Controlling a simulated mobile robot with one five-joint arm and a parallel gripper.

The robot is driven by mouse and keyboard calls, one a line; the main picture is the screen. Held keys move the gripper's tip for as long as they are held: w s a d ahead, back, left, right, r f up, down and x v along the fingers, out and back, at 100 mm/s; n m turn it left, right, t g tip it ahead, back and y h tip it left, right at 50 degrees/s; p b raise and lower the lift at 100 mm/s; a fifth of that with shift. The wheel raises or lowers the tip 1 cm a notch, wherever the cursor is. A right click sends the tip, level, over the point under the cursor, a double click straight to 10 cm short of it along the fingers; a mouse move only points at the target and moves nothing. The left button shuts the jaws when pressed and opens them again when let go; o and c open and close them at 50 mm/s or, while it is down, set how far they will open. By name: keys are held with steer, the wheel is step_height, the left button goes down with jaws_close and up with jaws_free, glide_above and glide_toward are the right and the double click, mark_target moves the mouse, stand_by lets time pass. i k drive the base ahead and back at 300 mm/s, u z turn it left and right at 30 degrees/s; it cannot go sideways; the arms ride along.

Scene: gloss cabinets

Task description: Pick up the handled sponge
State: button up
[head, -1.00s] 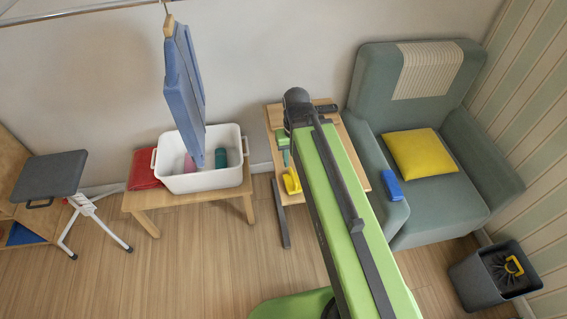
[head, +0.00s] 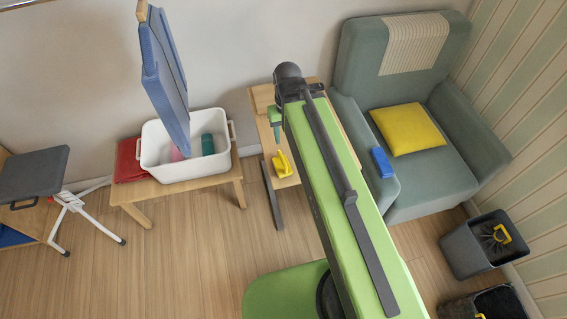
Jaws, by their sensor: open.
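A small yellow object with a raised, handle-like part (head: 282,165) lies on the narrow wooden table just left of my arm. It looks like the handled sponge, but it is too small to be sure. A blue block-like object (head: 381,162) lies on the left armrest of the armchair, right of my arm. My green arm reaches from the bottom over the wooden table to a dark joint near its back. My gripper cannot be made out; it seems hidden beyond or under that end of my arm. Nothing is seen held.
The wooden table (head: 262,128) is partly covered by my arm. The armchair (head: 438,171) holds a yellow cushion (head: 407,129). A grey bin (head: 468,255) stands right. Floor at left front is clear.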

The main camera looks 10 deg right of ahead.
mark_target(282, 168)
steer(key=z, duration=0.2)
steer(key=k, duration=0.5)
steer(key=u, duration=1.7)
steer(key=i, duration=0.85)
steer(key=u, duration=0.15)
